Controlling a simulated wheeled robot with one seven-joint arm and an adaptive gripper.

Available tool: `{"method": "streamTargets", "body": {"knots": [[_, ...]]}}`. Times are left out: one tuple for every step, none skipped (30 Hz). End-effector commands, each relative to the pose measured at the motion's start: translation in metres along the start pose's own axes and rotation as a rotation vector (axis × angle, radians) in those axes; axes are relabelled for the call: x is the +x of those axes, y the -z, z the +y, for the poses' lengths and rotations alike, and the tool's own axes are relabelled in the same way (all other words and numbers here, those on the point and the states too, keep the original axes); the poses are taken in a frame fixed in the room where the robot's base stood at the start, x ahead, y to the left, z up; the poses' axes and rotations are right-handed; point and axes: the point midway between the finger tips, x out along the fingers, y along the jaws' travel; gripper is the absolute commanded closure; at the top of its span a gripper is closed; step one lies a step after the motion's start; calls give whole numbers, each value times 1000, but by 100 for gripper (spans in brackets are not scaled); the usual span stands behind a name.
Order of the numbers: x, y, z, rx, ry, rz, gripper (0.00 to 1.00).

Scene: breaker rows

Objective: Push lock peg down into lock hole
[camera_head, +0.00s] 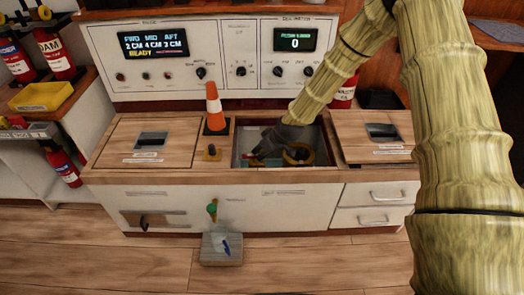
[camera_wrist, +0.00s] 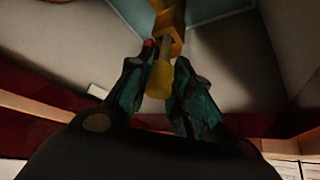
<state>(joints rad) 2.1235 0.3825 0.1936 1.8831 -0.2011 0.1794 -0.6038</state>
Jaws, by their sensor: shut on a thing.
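The compartment (camera_head: 240,150) in the counter is open, and my gripper (camera_head: 268,150) reaches down into it. In the wrist view my gripper (camera_wrist: 159,72) has its two teal-padded fingers shut on a yellow tapered peg (camera_wrist: 159,80), which I take to be the lock peg. A thinner stem runs from the peg up the picture to an orange-yellow block (camera_wrist: 171,40). I cannot tell whether the stem sits in a hole or only touches the block. In the head view a yellow rounded part (camera_head: 299,154) shows beside my gripper, and the peg cannot be made out. No lock hole is clearly visible.
A control panel (camera_head: 225,50) rises behind.

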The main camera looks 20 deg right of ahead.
Motion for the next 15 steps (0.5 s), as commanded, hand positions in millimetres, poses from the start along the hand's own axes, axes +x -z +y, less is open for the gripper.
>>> {"method": "streamTargets", "body": {"knots": [[1,-1,0,0,0,0,100],[2,-1,0,0,0,0,100],[2,-1,0,0,0,0,100],[3,-2,0,0,0,0,100],[3,-2,0,0,0,0,100],[4,-2,0,0,0,0,100],[4,-2,0,0,0,0,100],[5,-3,0,0,0,0,100],[5,-3,0,0,0,0,100],[6,-3,0,0,0,1,100],[6,-4,0,0,0,1,100],[7,-4,0,0,0,1,100],[7,-4,0,0,0,1,100],[8,-5,0,0,0,1,100],[8,-5,0,0,0,1,100]]}}
